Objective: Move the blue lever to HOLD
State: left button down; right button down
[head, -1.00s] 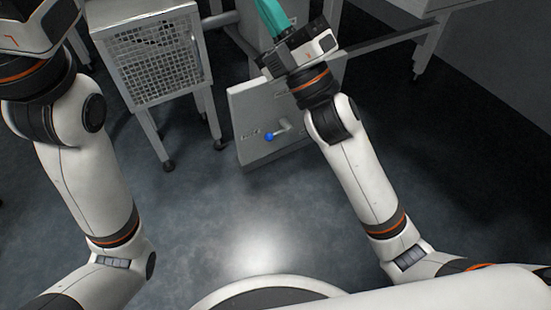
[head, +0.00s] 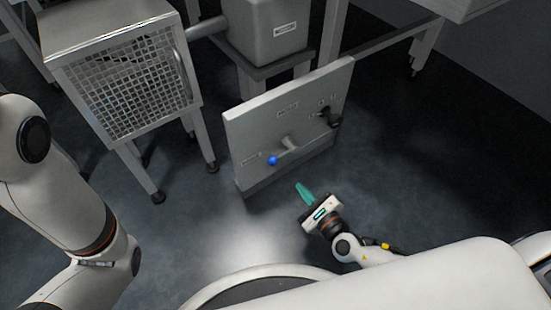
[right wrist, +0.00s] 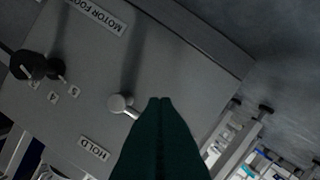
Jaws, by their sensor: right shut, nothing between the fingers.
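The blue lever has a blue ball (head: 272,160) on a grey arm, which runs left and slightly down from its hub (head: 288,143) on the grey panel (head: 245,125). In the right wrist view the grey hub (right wrist: 118,103) shows, but the ball is hidden behind my fingers. My left gripper is out of view.
A black knob (head: 331,117) sits right of the lever, with numbers beside it in the right wrist view. A mesh-fronted cabinet (head: 120,38) on legs stands left of the panel. A grey box (head: 262,40) stands behind. The floor in front is clear.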

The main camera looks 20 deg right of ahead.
jog(key=w+a, duration=0.1)
jog(key=w, duration=0.2)
jog(key=w+a+r, duration=0.1)
jog(key=w, duration=0.1)
jog(key=w+a+b, duration=0.1)
jog(key=w, duration=0.2)
jog(key=shift+w+a+r, duration=0.25)
jog(key=shift+w+a, duration=0.05)
jog(key=shift+a, duration=0.1)
jog(key=shift+s+a+r, duration=0.2)
jog(key=shift+a+r, duration=0.05)
